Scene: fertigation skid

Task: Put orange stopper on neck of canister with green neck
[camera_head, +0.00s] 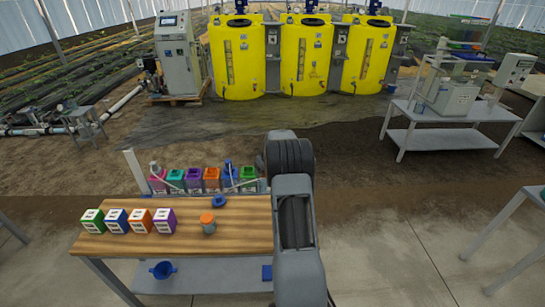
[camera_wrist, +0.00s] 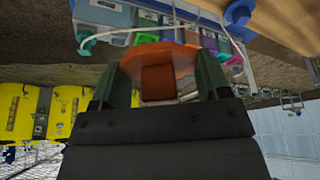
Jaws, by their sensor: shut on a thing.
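My gripper (camera_wrist: 160,66) is shut on the orange stopper (camera_wrist: 158,82), whose wide orange part and darker square face show between the dark green fingers in the wrist view. In the head view my arm hides the gripper and the stopper. A row of coloured canisters (camera_head: 212,176) stands along the back edge of the wooden table; part of the row also shows beyond the fingers in the wrist view (camera_wrist: 146,38). A green canister (camera_head: 248,175) is at the right end of the row.
On the wooden table (camera_head: 180,245) stand several labelled cubes (camera_head: 115,221), a grey jar with an orange top (camera_head: 208,222) and a blue piece (camera_head: 219,201). Pale tubes cross the row of canisters. Yellow tanks (camera_head: 305,60) stand far behind.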

